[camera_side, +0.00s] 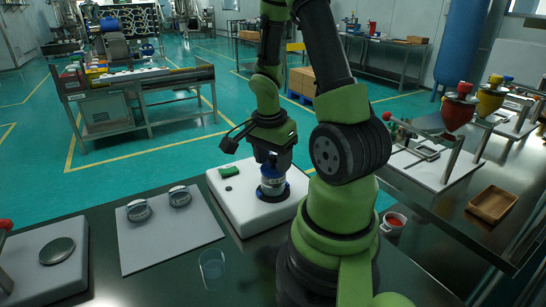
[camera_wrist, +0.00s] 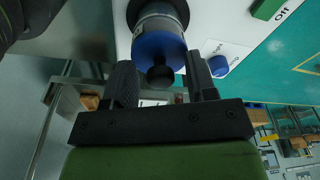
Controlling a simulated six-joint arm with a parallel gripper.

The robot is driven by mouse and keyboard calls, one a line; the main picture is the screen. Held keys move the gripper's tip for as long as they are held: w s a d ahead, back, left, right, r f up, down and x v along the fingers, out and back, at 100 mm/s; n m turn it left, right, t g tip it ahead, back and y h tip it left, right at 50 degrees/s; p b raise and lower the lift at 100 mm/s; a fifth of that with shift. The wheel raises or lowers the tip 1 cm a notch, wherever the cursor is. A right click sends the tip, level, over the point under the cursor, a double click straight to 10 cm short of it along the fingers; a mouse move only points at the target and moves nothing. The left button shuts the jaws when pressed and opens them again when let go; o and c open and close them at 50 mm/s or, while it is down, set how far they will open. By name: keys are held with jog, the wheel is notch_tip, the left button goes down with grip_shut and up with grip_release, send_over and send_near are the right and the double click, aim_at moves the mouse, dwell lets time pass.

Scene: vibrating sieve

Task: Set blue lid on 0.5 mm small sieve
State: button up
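The blue lid (camera_wrist: 160,50) with its round black knob (camera_wrist: 160,76) sits on top of a grey cylindrical sieve (camera_wrist: 160,12) in the wrist view. In the side view the small sieve stack (camera_side: 272,183) stands upright on the white shaker (camera_side: 222,208). My gripper (camera_wrist: 163,78) is at the lid, with one finger on each side of the knob. Gaps show between the fingers and the knob, so it looks open. In the side view my gripper (camera_side: 272,160) is directly above the stack and hides much of the lid.
Two metal sieve parts (camera_side: 138,210) (camera_side: 180,197) lie on a pale mat (camera_side: 165,245). A clear beaker (camera_side: 212,265) stands in front. A device with a silver pan (camera_side: 57,250) is at left. A red-filled cup (camera_side: 394,222) and wooden tray (camera_side: 492,203) are at right.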

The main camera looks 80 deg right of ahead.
aim_at(269, 171)
notch_tip(269, 171, up, 12)
jog(key=a, duration=0.1)
jog(key=a+r+n+t+y, duration=0.1)
jog(key=a+r+n+t, duration=0.2)
jog(key=a+n, duration=0.6)
jog(key=a+r+n+t+y, duration=0.2)
jog(key=a+r+n+t, duration=0.2)
jog(key=a+n, duration=0.5)
jog(key=shift+w+a+r+t, duration=0.2)
jog(key=shift+a+t, duration=0.1)
jog(key=shift+t, duration=0.1)
dwell(1.0)
